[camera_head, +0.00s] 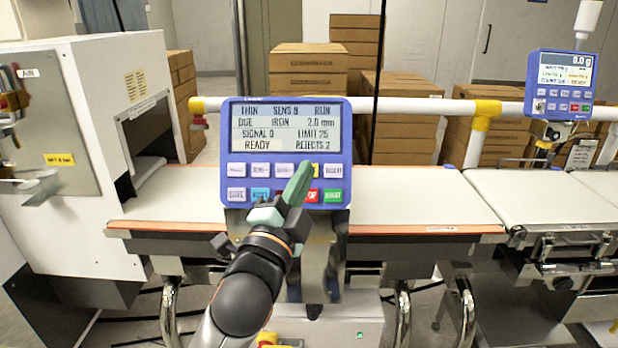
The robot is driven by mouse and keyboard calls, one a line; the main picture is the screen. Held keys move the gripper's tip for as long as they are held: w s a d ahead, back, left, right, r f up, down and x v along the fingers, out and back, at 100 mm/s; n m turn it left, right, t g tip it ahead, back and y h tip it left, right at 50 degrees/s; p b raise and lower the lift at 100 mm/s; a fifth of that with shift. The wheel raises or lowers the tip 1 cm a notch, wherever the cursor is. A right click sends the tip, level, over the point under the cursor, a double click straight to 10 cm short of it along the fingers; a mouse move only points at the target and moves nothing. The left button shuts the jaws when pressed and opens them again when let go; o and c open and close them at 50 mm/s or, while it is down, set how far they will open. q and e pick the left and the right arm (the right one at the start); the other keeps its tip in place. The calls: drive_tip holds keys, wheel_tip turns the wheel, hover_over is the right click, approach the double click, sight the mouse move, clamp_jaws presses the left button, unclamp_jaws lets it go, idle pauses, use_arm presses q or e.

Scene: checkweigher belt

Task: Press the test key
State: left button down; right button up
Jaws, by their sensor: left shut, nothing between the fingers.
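A blue control panel (227,130) stands upright in front of the belt, with a lit screen (285,128) reading "READY" and "REJECTS 2". Which key is the test key is not readable.
A pale belt (420,195) runs behind the panel, from a white tunnel housing (70,150) at left towards a second belt (560,190). A second blue display (560,82) stands at upper right. Cardboard boxes (307,72) are stacked behind a white rail (420,107).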

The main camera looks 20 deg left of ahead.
use_arm(q)
drive_tip(key=shift+w+a+f+b, duration=0.2)
drive_tip(key=shift+w+f, duration=0.15)
drive_tip(key=shift+w, duration=0.35)
drive_tip(key=shift+w+a+f+b, duration=0.15)
drive_tip(key=shift+w+a+f, duration=0.15)
drive_tip(key=shift+w, duration=0.4)
drive_tip(key=shift+w+a+f+b, duration=0.2)
drive_tip(key=shift+w+f, duration=0.2)
drive_tip(key=shift+w, duration=0.3)
use_arm(e)
drive_tip(key=shift+w+a+f, duration=0.3)
drive_tip(key=shift+w+a, duration=0.1)
drive_tip(key=shift+a, duration=0.15)
use_arm(q)
drive_tip(key=shift+d, duration=0.1)
use_arm(e)
drive_tip(key=shift+s+f, duration=0.1)
drive_tip(key=shift+f, duration=0.05)
use_arm(q)
drive_tip(key=shift+w+f, duration=0.2)
drive_tip(key=shift+w, duration=0.1)
